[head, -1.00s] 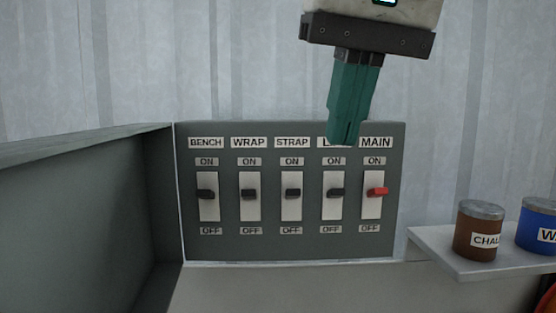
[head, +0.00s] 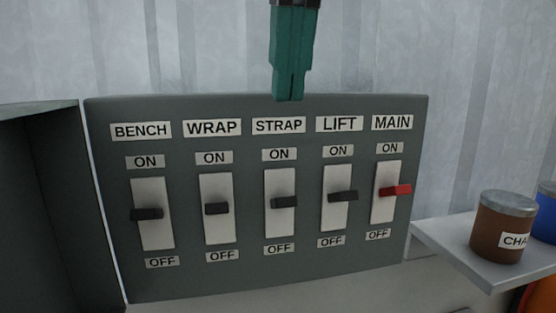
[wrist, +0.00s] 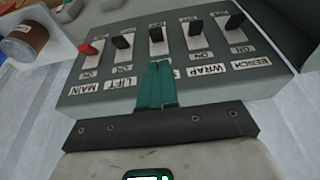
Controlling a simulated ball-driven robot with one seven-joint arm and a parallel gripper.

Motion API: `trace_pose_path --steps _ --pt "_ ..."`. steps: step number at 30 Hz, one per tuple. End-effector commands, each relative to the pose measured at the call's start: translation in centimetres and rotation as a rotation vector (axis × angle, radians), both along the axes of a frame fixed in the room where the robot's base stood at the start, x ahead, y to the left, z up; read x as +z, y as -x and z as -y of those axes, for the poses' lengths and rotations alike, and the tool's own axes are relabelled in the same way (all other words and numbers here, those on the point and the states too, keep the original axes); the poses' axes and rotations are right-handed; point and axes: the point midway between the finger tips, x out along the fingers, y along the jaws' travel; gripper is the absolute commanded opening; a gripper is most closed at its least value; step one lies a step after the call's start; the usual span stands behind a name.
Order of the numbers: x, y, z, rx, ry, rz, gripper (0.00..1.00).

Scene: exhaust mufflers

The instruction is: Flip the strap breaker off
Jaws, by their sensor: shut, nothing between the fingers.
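The strap breaker (head: 284,202) is a black lever on a white plate, third from the left on a grey panel (head: 180,285). Its STRAP label (head: 278,125) is above it, with ON above the plate and OFF below. The lever sticks out near the middle of its plate. It also shows in the wrist view (wrist: 156,35). My gripper (head: 289,98) has green fingers pressed together, empty. Its tips are at the panel's top edge in the head view, above the STRAP label and apart from the lever. The wrist view shows the fingertips (wrist: 158,63) pointing toward the strap lever.
Black bench (head: 147,214), wrap (head: 216,209) and lift (head: 343,196) levers and a red main lever (head: 395,190) flank it. An open grey door (head: 40,200) stands at left. A white shelf (head: 440,245) with a brown tin (head: 500,225) is at right.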

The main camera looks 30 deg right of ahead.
Motion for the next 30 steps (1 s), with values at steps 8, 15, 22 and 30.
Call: trace_pose_path --steps 8,15,22,30 --pt "-2.2 -0.6 0.2 0.003 -0.001 -0.003 0.00" --pt "-6.1 -1.8 0.5 0.001 0.000 -0.003 0.00" --pt "-8.8 -2.6 0.7 0.000 0.001 -0.001 0.00" --pt "-9.6 -2.8 0.8 0.000 -0.001 0.000 0.00"
